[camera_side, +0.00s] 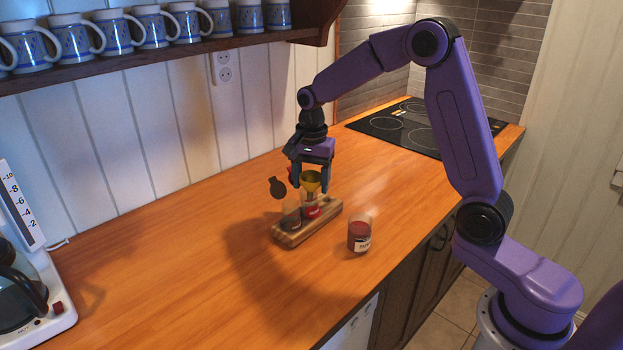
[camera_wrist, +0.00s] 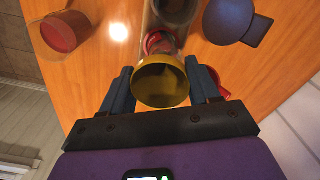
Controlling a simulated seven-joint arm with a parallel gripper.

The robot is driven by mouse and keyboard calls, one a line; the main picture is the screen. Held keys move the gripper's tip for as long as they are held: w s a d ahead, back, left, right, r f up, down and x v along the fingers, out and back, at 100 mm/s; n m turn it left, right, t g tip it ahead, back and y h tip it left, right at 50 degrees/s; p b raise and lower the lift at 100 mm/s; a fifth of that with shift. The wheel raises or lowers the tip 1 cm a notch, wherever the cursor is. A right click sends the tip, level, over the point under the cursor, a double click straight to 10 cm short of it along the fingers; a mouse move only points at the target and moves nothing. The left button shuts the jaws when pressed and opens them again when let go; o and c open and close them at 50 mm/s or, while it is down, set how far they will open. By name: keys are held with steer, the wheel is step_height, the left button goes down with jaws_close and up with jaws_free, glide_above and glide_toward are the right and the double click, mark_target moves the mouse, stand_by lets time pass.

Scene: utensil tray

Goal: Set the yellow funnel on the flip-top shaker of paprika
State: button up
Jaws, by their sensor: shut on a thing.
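The yellow funnel (camera_side: 311,181) is held between the fingers of my gripper (camera_side: 310,187), which is shut on it. It shows wide mouth up in the wrist view (camera_wrist: 162,84). Directly below it is a clear shaker with red contents (camera_side: 312,211), likely the paprika, standing in a wooden holder (camera_side: 328,219). Its red flip-top lid (camera_side: 290,175) appears swung open to the left, and shows beside a finger in the wrist view (camera_wrist: 221,84). The funnel's spout is at or just above this shaker's mouth; I cannot tell whether it is seated.
A second shaker (camera_side: 291,216) with dark contents and an open dark lid (camera_side: 277,187) stands in the holder's near-left end. A glass jar of red contents (camera_side: 359,235) stands right of the holder. A coffee maker (camera_side: 30,290) is far left. The counter between is clear.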

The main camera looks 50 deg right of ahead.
mark_target(313, 182)
steer(key=shift+s+d+r, duration=0.1)
steer(key=shift+s, duration=0.15)
steer(key=shift+w+r, duration=0.1)
steer(key=shift+r, duration=0.4)
stand_by(0.5)
steer(key=shift+f, duration=0.85)
stand_by(0.6)
steer(key=o, duration=0.7)
steer(key=shift+f, duration=0.1)
steer(key=shift+o, duration=0.2)
steer(key=shift+r, duration=2.2)
step_height(313, 182, up, 7)
